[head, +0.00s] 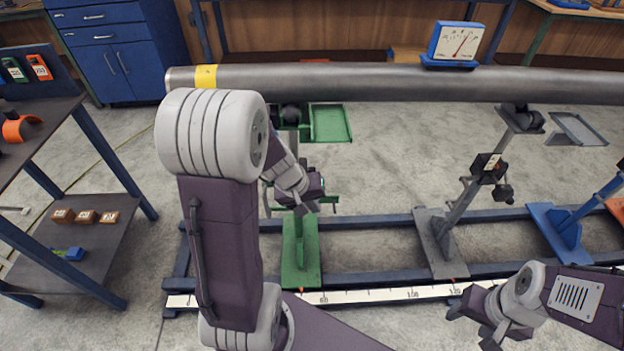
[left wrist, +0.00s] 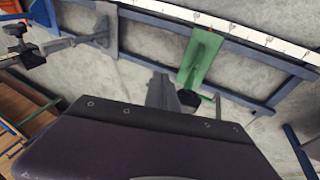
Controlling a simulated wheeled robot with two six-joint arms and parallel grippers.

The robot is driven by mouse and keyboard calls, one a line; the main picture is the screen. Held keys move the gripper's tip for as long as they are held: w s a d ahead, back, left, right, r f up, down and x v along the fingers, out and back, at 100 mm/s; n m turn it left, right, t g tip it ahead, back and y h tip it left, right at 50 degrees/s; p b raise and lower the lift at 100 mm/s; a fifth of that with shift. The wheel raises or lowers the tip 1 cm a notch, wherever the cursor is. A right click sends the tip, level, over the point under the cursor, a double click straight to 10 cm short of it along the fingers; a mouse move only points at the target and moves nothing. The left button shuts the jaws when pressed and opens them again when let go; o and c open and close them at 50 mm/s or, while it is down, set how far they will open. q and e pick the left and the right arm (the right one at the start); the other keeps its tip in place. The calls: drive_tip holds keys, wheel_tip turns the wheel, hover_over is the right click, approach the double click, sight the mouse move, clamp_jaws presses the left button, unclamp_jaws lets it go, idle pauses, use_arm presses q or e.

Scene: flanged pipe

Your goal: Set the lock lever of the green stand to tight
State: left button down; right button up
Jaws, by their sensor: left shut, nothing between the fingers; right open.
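The green stand (head: 301,255) rises from the floor rail under the left part of the pipe in the head view, with a green tray (head: 331,123) at its top. My left gripper (head: 308,203) is at the stand's post, shut and empty as far as I see. My left arm and gripper cover much of the post, so the lock lever and its setting cannot be made out. In the left wrist view the green stand (left wrist: 202,52) shows its base, with a dark part beside my gripper. My right gripper (head: 476,322) is open and empty at the lower right, away from the stands.
The long grey pipe (head: 380,82) with a yellow band lies across the stands. A grey stand (head: 440,240) and a blue stand (head: 566,228) stand to the right on the rail. A shelf (head: 75,215) with small parts is at left. Floor between stands is clear.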

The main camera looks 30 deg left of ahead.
use_arm(q)
drive_tip(key=w+a+r+n+t+p, duration=0.1)
drive_tip(key=w+a+r+n+p, duration=0.1)
drive_tip(key=a, duration=0.5)
wheel_tip(320, 180, up, 3)
drive_tip(key=shift+w+f+n+y+p, duration=0.15)
drive_tip(key=shift+n+y+p, duration=0.25)
drive_tip(key=shift+n+p, duration=0.3)
use_arm(e)
wheel_tip(320, 180, up, 5)
drive_tip(key=shift+w+d+f, duration=0.1)
drive_tip(key=shift+d, duration=0.05)
use_arm(q)
drive_tip(key=b+x, duration=0.4)
drive_tip(key=x, duration=0.5)
drive_tip(key=shift+w+f, duration=0.1)
drive_tip(key=shift+f, duration=0.05)
drive_tip(key=shift+w+d+f, duration=0.1)
drive_tip(key=shift+w+f, duration=0.15)
use_arm(e)
wheel_tip(320, 180, down, 4)
drive_tip(key=shift+f, duration=0.2)
